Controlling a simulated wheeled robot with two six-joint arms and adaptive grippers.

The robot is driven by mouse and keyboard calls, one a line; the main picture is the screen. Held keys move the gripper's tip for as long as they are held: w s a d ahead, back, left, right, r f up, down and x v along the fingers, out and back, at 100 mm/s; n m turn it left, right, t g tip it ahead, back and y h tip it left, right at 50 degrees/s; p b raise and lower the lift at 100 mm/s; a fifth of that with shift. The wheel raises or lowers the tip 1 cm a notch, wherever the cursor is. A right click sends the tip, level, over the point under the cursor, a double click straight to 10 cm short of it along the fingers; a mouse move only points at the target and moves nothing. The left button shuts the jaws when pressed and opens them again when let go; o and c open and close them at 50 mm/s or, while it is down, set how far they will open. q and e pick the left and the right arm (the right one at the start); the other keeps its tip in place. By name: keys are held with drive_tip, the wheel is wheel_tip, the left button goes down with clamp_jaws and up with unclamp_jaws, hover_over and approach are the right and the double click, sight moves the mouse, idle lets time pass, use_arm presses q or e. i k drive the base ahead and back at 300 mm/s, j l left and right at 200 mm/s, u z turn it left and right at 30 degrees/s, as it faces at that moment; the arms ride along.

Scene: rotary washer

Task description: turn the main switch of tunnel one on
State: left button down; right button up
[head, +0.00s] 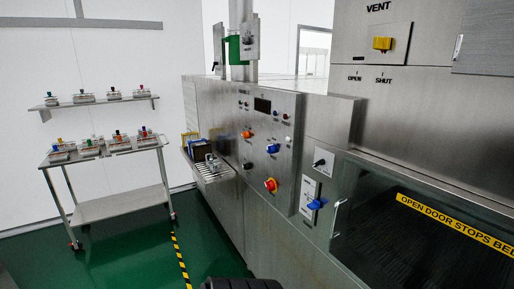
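A steel machine front (220,110) with a control panel (262,160) fills the middle and right of the head view. Low on the panel is a red rotary knob on a yellow base (271,185). Above it are a blue knob (272,148) and an orange knob (247,134). A blue handle (316,204) sits on a white plate to the right. The labels are too small to read, so I cannot tell which control is the main switch of tunnel one or its setting.
A yellow vent knob (382,43) is at upper right, above a dark window (410,235). A small rack (212,172) juts from the machine. A loaded trolley (121,204) and wall shelf (100,101) stand left. Green floor (135,250) between is clear.

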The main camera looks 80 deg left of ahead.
sight(271, 185)
drive_tip(key=u, duration=2.55)
